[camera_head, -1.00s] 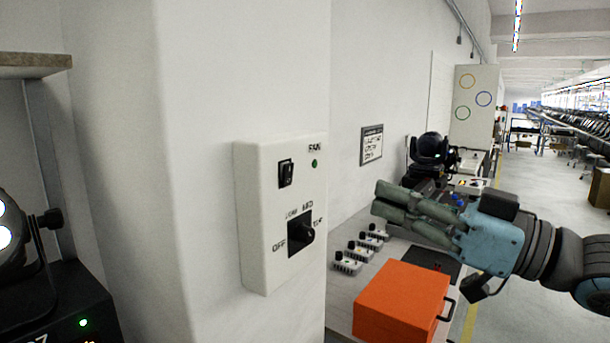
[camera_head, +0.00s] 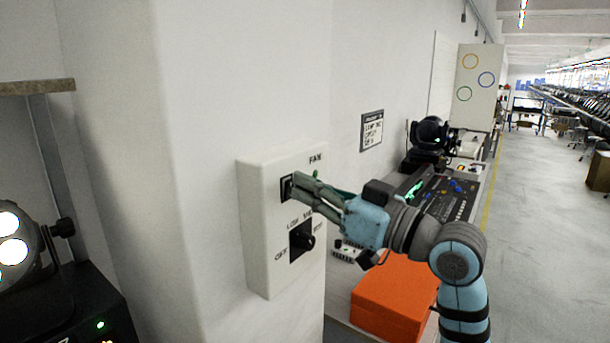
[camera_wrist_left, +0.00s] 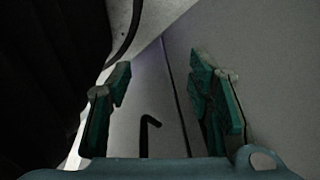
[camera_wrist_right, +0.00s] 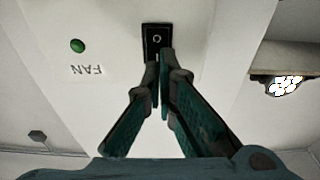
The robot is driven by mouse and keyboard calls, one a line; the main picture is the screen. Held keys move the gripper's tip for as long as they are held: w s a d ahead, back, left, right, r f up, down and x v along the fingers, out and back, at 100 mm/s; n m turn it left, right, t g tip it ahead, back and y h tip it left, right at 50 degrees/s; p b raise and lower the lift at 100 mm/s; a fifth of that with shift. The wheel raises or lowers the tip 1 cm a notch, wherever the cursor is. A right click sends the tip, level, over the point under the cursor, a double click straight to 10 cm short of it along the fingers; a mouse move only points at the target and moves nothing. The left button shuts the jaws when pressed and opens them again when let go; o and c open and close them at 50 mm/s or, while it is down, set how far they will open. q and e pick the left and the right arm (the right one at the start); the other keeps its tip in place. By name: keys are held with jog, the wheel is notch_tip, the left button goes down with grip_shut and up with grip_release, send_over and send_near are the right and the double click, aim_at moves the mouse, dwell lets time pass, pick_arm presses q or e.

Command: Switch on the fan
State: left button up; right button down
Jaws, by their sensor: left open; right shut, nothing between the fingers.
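The white fan control box (camera_head: 262,240) is on the wall column, with a black rocker switch (camera_head: 286,188) under the word FAN. My right gripper (camera_head: 298,184) is shut and empty, its fingertips at the rocker and covering part of it. In the right wrist view the rocker (camera_wrist_right: 157,38) shows upside down, with the fingertips over its lower end; I cannot tell whether they touch. A green lamp (camera_wrist_right: 77,45) sits beside the FAN label; whether it is lit is unclear. My left gripper (camera_wrist_left: 160,95) is open and empty, seen only in its wrist view.
A black rotary knob (camera_head: 305,241) sits below the rocker, close under my right gripper. An orange box (camera_head: 393,298) stands on the bench at lower right. A stage light (camera_head: 14,238) is at the left edge, and another (camera_head: 430,140) stands farther back. The aisle at right is open.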

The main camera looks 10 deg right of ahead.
jog(key=shift+w+a, duration=0.25)
jog(key=shift+w, duration=0.05)
jog(key=shift+w+r+p, duration=0.15)
jog(key=shift+r+p, duration=0.05)
jog(key=shift+p, duration=0.2)
jog(key=shift+w+a+r+p, duration=0.15)
jog(key=shift+r+p, duration=0.2)
jog(key=shift+p, duration=0.35)
jog(key=shift+s, duration=0.2)
jog(key=shift+f, duration=0.1)
